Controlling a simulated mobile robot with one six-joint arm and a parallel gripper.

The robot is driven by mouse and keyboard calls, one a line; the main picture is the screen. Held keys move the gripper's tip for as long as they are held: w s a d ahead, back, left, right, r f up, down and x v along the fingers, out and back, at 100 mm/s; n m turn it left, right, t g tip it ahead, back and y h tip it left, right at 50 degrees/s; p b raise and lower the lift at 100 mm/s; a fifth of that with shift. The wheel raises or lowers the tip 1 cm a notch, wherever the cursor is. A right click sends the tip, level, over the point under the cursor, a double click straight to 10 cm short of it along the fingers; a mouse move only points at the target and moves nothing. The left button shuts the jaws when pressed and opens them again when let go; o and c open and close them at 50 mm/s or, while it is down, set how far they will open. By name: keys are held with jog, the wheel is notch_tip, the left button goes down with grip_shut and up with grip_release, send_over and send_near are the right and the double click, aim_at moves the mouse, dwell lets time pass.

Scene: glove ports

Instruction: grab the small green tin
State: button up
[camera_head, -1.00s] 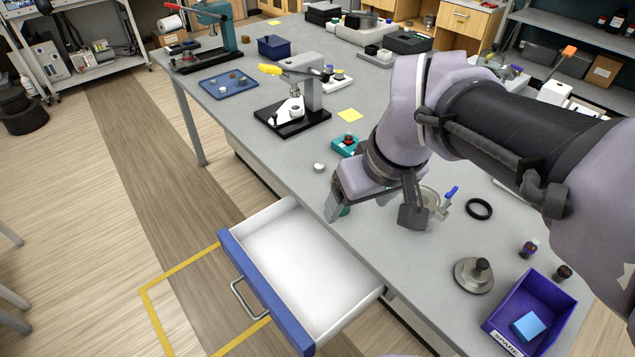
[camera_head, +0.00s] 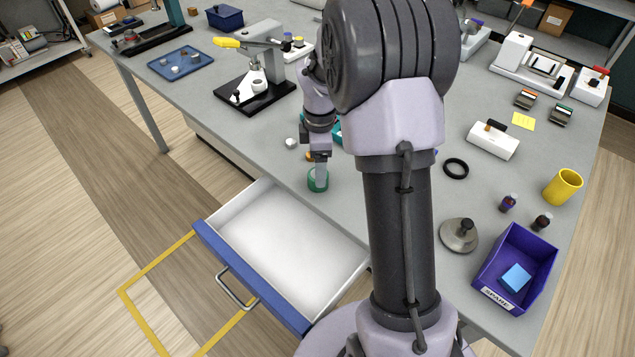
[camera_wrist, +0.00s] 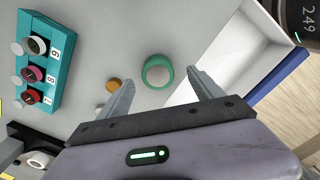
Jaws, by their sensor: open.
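The small green tin (camera_head: 318,184) stands on the grey bench top near its front edge, just behind the open drawer. In the wrist view the tin (camera_wrist: 148,81) shows a green rim around a grey middle. My gripper (camera_head: 320,164) points down at the tin and hides part of it in the head view. In the wrist view my open gripper (camera_wrist: 161,78) has one fingertip on each side of the tin in the picture, with gaps on both sides. I cannot tell how far the fingertips are above the bench.
The open drawer (camera_head: 289,247) juts out in front of the tin. An orange round piece (camera_wrist: 113,85) lies near the left finger. A teal rack (camera_wrist: 41,62) with numbered round pieces is farther left. A black-based press (camera_head: 255,97) stands behind; a purple bin (camera_head: 515,268) is at right.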

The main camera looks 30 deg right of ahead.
jog(key=f, duration=0.1)
jog(key=f+b, duration=0.1)
jog(key=f, duration=0.1)
jog(key=f+b, duration=0.1)
jog(key=f, duration=0.1)
jog(key=shift+w, duration=0.25)
jog(key=shift+r, duration=0.1)
jog(key=shift+c, duration=0.9)
jog(key=c, duration=1.3)
jog(key=shift+c, duration=0.2)
jog(key=shift+r, duration=0.1)
